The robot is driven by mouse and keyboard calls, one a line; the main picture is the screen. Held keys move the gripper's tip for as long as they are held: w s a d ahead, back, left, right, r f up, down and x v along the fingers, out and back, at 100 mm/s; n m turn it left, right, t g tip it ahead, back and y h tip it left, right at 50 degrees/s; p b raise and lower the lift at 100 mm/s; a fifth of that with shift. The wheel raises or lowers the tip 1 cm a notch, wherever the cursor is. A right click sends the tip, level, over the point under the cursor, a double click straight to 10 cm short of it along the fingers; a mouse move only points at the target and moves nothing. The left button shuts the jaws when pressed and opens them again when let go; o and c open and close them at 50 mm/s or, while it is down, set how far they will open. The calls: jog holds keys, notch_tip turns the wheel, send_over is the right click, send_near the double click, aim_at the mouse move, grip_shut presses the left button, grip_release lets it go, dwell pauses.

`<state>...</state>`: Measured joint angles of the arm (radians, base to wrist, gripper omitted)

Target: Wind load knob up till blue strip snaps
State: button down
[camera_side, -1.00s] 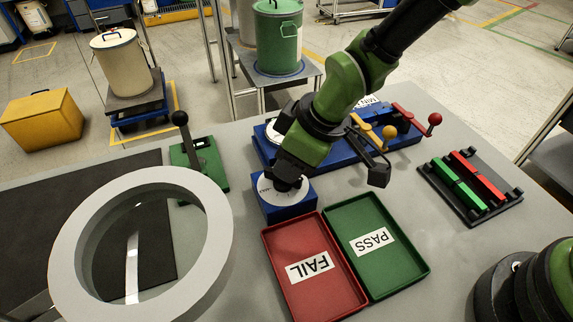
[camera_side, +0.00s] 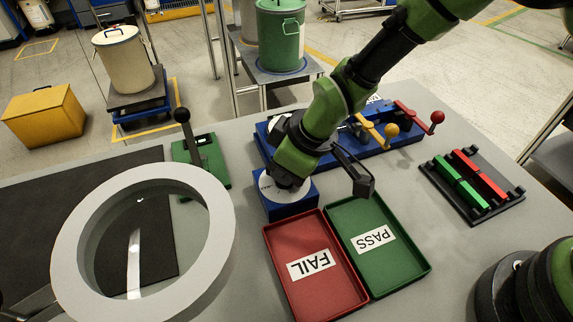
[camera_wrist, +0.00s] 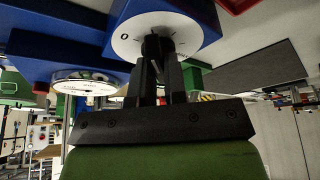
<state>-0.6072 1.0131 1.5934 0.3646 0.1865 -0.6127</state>
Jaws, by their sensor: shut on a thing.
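The load knob sits on a white dial (camera_side: 285,190) on top of a blue box (camera_side: 290,210), left of centre in the side view. In the wrist view the dial (camera_wrist: 128,42) shows a "0" mark, and the dark knob (camera_wrist: 153,46) stands between my fingers. My gripper (camera_wrist: 157,62) is shut on the knob; in the side view my wrist hides most of it. I cannot make out a blue strip in either view.
A red FAIL tray (camera_side: 312,265) and a green PASS tray (camera_side: 377,243) lie close in front of the box. A blue lever base (camera_side: 350,145) stands behind. A large grey ring (camera_side: 75,240) is at left; a black rack (camera_side: 472,190) holds red and green bars at right.

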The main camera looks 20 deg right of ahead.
jog(key=shift+m, duration=0.7)
jog(key=c, duration=1.2)
grip_release()
jog(key=shift+o, duration=0.2)
jog(key=v, duration=1)
jog(key=shift+s, duration=0.2)
jog(key=shift+a, duration=0.1)
